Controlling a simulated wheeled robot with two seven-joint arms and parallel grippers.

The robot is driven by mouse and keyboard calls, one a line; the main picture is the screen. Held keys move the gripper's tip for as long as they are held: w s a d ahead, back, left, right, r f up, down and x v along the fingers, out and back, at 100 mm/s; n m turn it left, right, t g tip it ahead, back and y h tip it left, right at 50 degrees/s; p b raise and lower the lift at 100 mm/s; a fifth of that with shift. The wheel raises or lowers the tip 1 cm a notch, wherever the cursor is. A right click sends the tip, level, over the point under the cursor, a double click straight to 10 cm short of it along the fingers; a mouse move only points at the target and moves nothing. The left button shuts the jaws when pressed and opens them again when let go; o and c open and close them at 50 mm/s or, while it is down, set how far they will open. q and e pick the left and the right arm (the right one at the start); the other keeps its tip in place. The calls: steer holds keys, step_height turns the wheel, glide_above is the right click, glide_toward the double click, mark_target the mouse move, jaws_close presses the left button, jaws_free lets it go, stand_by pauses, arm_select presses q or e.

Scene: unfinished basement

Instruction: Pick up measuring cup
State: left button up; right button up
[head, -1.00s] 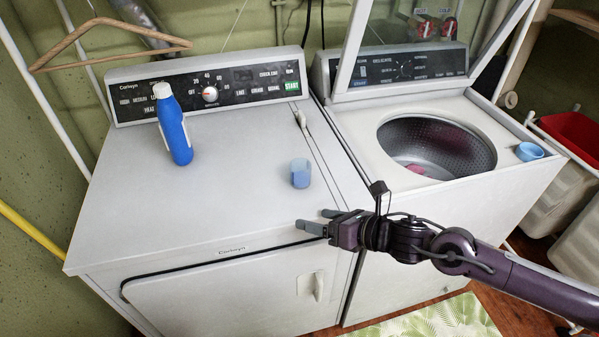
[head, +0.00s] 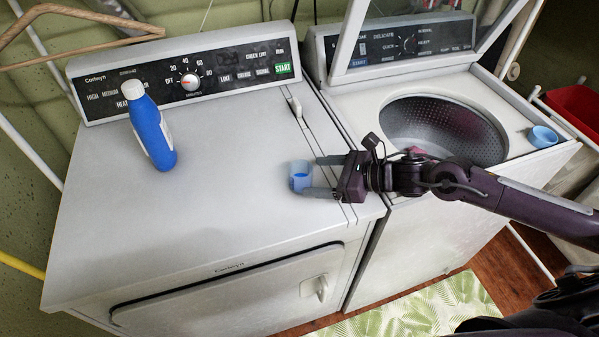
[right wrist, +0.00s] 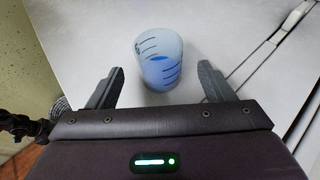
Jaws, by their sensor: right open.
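The measuring cup (head: 300,176) is a small translucent blue cup standing upright on the white dryer top (head: 230,190). In the right wrist view the cup (right wrist: 158,58) has dark marks on its side and shows darker blue inside. My right gripper (head: 314,177) is open, its fingers pointing left toward the cup in the head view. In the right wrist view the open fingers (right wrist: 160,85) are on either side, with the cup at and just beyond their tips. I cannot tell whether either finger touches it. My left gripper is not in view.
A blue bottle (head: 152,133) with a white cap stands at the left on the dryer. The open washer (head: 365,99) is on the right, with a blue cup-like thing (head: 542,137) on its far right corner. The dryer's middle is clear.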

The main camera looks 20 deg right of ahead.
mark_target(311, 178)
steer(key=shift+a, duration=0.25)
steer(key=shift+w+a+f, duration=0.1)
steer(key=shift+a, duration=0.05)
steer(key=p+x, duration=0.2)
steer(key=x, duration=0.2)
steer(key=shift+w+f, duration=0.1)
steer(key=shift+f, duration=0.15)
steer(key=shift+w+a+f+p, duration=0.2)
steer(key=shift+f+p, duration=0.1)
steer(key=shift+c, duration=1.7)
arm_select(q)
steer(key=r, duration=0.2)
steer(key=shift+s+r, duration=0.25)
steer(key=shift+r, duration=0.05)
arm_select(e)
steer(key=c, duration=0.7)
